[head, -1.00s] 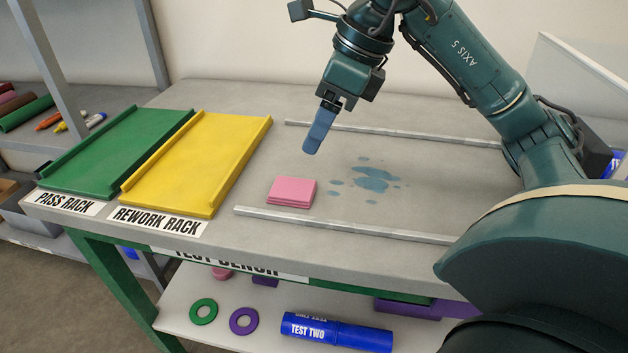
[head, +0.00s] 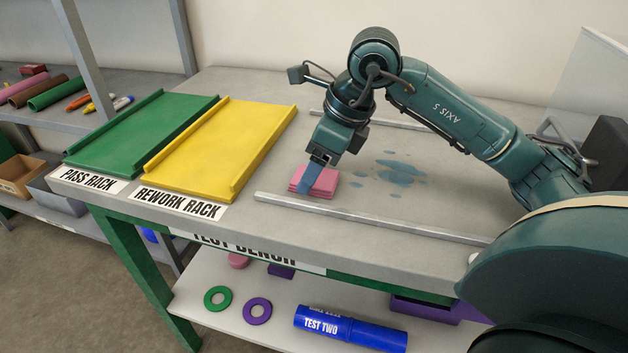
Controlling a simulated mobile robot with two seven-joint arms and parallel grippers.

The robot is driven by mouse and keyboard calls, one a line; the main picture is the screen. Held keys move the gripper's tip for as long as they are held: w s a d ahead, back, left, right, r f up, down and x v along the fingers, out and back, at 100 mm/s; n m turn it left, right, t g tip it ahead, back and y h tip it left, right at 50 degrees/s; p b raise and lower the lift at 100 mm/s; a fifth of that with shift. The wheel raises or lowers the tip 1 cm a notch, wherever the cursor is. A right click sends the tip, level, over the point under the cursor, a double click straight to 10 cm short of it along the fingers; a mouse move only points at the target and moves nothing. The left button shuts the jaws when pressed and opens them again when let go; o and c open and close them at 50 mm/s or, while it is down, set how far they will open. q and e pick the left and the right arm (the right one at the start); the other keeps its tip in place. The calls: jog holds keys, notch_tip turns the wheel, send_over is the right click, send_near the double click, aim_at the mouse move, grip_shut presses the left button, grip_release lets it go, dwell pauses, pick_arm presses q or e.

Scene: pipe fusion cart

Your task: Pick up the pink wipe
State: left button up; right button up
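The pink wipe (head: 323,180) lies as a folded, stacked square on the grey test bench (head: 240,205). My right gripper (head: 305,186) points down at the wipe's left end, its blue fingertips level with the wipe. One blue finger shows in front of the wipe and covers part of its left side. I cannot tell whether the other finger is behind the wipe, or whether the fingers grip it. The wipe appears to rest on the bench. My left gripper is not in view.
A blue wet patch (head: 400,172) lies right of the wipe. Metal rails (head: 370,219) run along the bench in front and behind. The yellow rework rack (head: 220,148) and green pass rack (head: 140,135) stand at left. A lower shelf holds a blue TEST TWO cylinder (head: 350,329).

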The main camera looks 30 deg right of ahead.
jog(key=shift+w+a+f, duration=0.1)
jog(key=shift+a+f, duration=0.05)
jog(key=shift+f, duration=0.35)
jog(key=shift+f, duration=0.15)
jog(key=shift+c, duration=0.3)
jog(key=c, duration=0.7)
notch_tip(320, 180, up, 10)
jog(key=shift+r+p, duration=0.2)
jog(key=shift+p, duration=0.75)
jog(key=o, duration=0.5)
jog(key=c, duration=0.4)
